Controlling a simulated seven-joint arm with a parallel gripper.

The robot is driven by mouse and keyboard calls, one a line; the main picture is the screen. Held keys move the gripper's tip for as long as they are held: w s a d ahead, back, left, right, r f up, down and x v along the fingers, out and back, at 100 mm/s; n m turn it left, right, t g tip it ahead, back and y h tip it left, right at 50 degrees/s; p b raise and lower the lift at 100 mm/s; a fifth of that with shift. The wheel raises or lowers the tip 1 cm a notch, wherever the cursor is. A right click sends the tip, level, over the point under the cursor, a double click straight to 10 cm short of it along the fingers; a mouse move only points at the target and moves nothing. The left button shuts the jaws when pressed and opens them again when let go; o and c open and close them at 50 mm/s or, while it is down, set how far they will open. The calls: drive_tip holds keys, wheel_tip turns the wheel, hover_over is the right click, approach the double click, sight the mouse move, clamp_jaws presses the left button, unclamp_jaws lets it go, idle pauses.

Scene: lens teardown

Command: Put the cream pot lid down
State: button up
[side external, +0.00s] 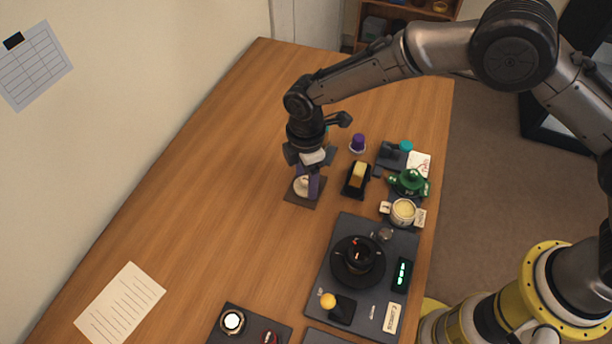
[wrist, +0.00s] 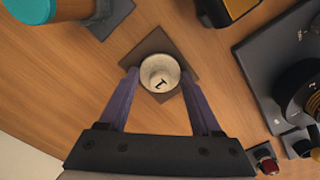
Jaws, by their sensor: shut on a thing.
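The cream pot lid (wrist: 160,73) is round and pale with a dark mark, and sits between my purple fingers in the wrist view. It also shows in the side external view (side external: 300,187), partly hidden by a finger. My gripper (wrist: 158,80) is shut on the lid, pointing down. A dark square mat (wrist: 152,42) lies directly under the lid; I cannot tell whether the lid touches it. The same mat shows in the side view (side external: 293,198). The cream pot (side external: 403,211) stands uncovered to the right, showing a pale yellow top.
The wood left of the mat is clear.

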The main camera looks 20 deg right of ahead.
sight(306, 179)
drive_tip(key=shift+f, duration=0.15)
drive_tip(key=o, duration=1.3)
wheel_tip(306, 179, up, 12)
drive_tip(key=shift+r, duration=0.2)
